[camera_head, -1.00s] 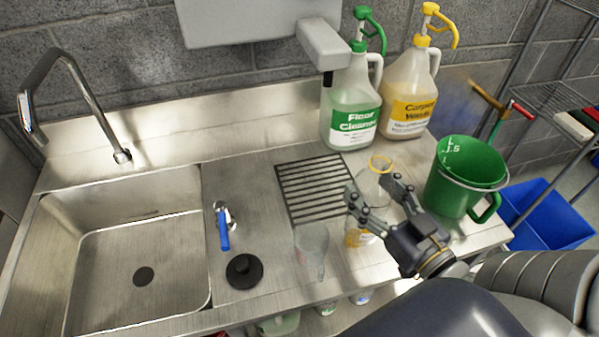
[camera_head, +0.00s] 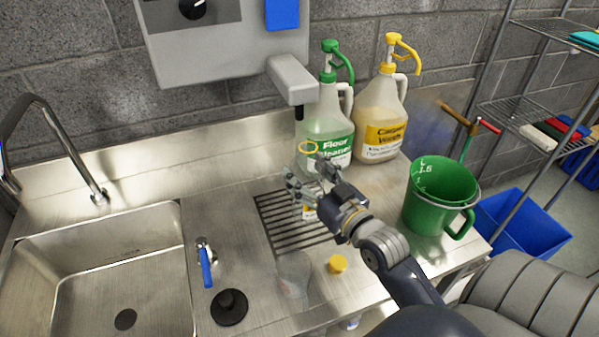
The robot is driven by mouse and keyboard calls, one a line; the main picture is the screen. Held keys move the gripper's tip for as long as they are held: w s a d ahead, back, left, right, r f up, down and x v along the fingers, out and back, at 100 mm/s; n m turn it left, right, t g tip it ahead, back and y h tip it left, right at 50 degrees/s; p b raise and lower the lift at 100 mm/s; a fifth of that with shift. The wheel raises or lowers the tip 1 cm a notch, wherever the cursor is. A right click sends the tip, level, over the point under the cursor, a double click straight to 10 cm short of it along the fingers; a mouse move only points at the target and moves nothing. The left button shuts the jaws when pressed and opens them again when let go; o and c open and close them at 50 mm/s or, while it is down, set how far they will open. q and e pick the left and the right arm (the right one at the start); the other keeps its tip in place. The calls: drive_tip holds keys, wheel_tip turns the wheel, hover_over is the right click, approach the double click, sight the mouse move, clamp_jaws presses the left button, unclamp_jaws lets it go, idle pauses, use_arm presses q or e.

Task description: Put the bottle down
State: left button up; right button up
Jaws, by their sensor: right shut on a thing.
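A clear bottle (camera_head: 309,213) with a yellow ring at its neck is upright, or nearly so, over the dark drain grate (camera_head: 270,215). My right gripper (camera_head: 310,178) is closed around the bottle's upper part, with a finger on each side. The gripper hides part of the bottle, and I cannot tell whether its base touches the grate. A yellow cap (camera_head: 337,264) lies on the steel counter in front of the grate. My left gripper is not in view.
A floor cleaner jug (camera_head: 326,125) and a carpet wash jug (camera_head: 380,115) stand behind. A grey dispenser nozzle (camera_head: 292,80) overhangs the grate. A green bucket (camera_head: 435,215) stands right. A clear cup (camera_head: 293,280) and black plug (camera_head: 229,307) are in front, the sink (camera_head: 110,230) left.

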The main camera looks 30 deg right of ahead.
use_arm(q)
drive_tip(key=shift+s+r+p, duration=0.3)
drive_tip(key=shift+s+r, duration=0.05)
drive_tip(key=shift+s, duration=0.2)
use_arm(e)
drive_tip(key=w+f, duration=0.3)
drive_tip(key=shift+f, duration=0.35)
drive_tip(key=o, duration=1.1)
drive_tip(key=shift+c, duration=0.2)
use_arm(q)
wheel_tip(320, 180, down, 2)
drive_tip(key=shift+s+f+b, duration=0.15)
drive_tip(key=shift+b, duration=1)
use_arm(e)
drive_tip(key=s, duration=1.2)
drive_tip(key=shift+r, duration=0.15)
